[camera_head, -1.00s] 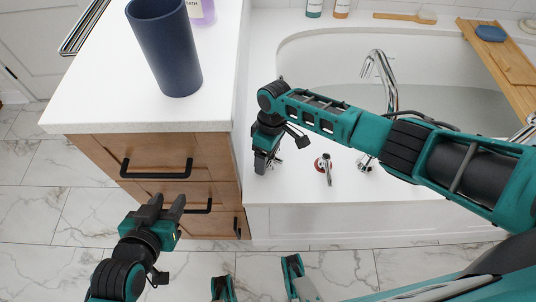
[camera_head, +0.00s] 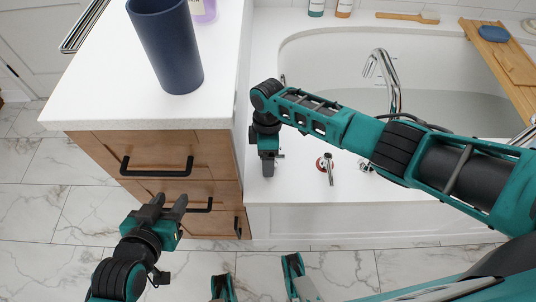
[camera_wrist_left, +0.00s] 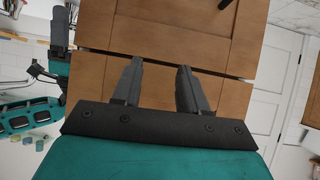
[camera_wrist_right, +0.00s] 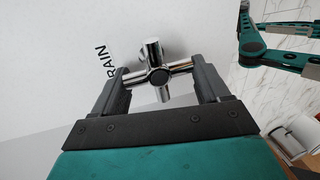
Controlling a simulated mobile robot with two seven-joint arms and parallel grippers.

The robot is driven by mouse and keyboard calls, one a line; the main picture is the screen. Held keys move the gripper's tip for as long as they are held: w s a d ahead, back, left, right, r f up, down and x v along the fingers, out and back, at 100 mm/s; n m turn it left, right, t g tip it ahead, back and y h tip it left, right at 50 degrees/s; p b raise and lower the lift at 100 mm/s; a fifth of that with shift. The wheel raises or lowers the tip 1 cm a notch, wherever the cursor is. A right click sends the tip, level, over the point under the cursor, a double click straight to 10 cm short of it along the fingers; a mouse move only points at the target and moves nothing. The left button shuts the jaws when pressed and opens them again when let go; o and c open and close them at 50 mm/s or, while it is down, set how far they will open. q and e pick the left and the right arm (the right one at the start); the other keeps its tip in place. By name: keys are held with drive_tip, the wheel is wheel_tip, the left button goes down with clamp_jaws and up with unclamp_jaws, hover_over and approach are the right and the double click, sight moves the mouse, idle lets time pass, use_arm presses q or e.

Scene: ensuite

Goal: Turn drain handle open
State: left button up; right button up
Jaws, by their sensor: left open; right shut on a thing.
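The drain handle is a chrome cross-shaped handle (camera_wrist_right: 158,76) with a dark round centre, seen large in the right wrist view. Black lettering (camera_wrist_right: 106,60) reading "RAIN", partly cut off by my finger, is on the white surface beside it. My right gripper (camera_wrist_right: 160,85) is shut on the handle, one finger on each side against opposite arms of the cross. In the head view my right gripper (camera_head: 268,168) points down at the tub's white deck and mostly hides the handle. My left gripper (camera_head: 172,203) is open and empty in front of the wooden drawers.
A chrome handle with a red ring (camera_head: 329,166) stands right of my right gripper. A curved chrome spout (camera_head: 390,80) rises over the white bathtub (camera_head: 305,52). The wooden cabinet (camera_head: 150,152) carries a dark blue cup (camera_head: 165,45). The marble floor (camera_head: 75,215) at left is clear.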

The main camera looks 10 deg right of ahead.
drive_tip(key=shift+s, duration=0.1)
drive_tip(key=o, duration=0.7)
drive_tip(key=r+p, duration=0.1)
drive_tip(key=r, duration=0.1)
drive_tip(key=w+r+p, duration=0.1)
drive_tip(key=r, duration=0.2)
use_arm(q)
drive_tip(key=shift+s+a+r+p, duration=0.4)
drive_tip(key=shift+a+r+p, duration=0.3)
drive_tip(key=shift+p, duration=0.1)
use_arm(e)
drive_tip(key=r, duration=0.2)
drive_tip(key=w+r, duration=0.1)
drive_tip(key=r, duration=0.4)
drive_tip(key=shift+w+d+r, duration=0.25)
drive_tip(key=shift+w+r, duration=0.05)
drive_tip(key=shift+s, duration=0.1)
